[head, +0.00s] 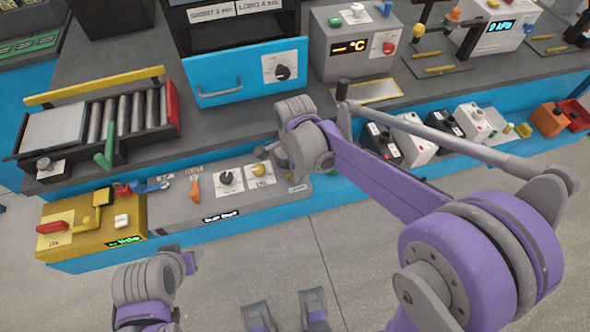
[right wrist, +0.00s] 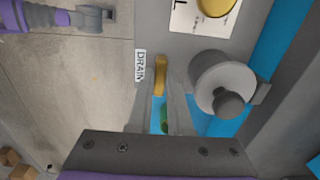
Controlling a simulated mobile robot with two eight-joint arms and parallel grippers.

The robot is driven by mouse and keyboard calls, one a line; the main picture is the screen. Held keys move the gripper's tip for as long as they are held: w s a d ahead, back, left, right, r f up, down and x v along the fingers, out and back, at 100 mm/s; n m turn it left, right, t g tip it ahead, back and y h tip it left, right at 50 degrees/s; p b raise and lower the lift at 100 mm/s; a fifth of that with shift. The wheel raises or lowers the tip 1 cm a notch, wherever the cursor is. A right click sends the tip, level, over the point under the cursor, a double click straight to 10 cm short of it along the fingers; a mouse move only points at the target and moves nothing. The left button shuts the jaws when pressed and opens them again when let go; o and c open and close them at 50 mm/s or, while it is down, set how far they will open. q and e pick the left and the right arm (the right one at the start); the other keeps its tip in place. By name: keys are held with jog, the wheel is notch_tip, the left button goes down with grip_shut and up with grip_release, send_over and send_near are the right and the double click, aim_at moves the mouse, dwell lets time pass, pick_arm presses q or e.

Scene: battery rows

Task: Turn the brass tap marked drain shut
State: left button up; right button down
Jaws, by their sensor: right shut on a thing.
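The brass tap (right wrist: 160,75) shows in the right wrist view as a narrow yellow lever beside a white plate (right wrist: 140,66) marked DRAIN. The lever runs nearly up and down in that picture. My right gripper (right wrist: 161,99) is shut on the tap, with a finger on either side of its lower part. In the head view my right wrist covers the tap; a small label (head: 297,188) shows below it on the grey unit's front. My left arm is low at the left in the head view; its gripper's (head: 188,262) opening cannot be made out.
A grey cylinder with a round knob (right wrist: 226,100) is close right of the tap in the wrist view. A green piece (right wrist: 165,118) shows between the fingers. The grey unit (head: 180,210) has dials and an orange lever (head: 194,186).

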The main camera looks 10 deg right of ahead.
dwell(0.5)
jog(key=c, duration=0.8)
grip_release()
jog(key=shift+c, duration=0.2)
notch_tip(320, 180, up, 11)
jog(key=p, duration=0.1)
jog(key=shift+f, duration=0.1)
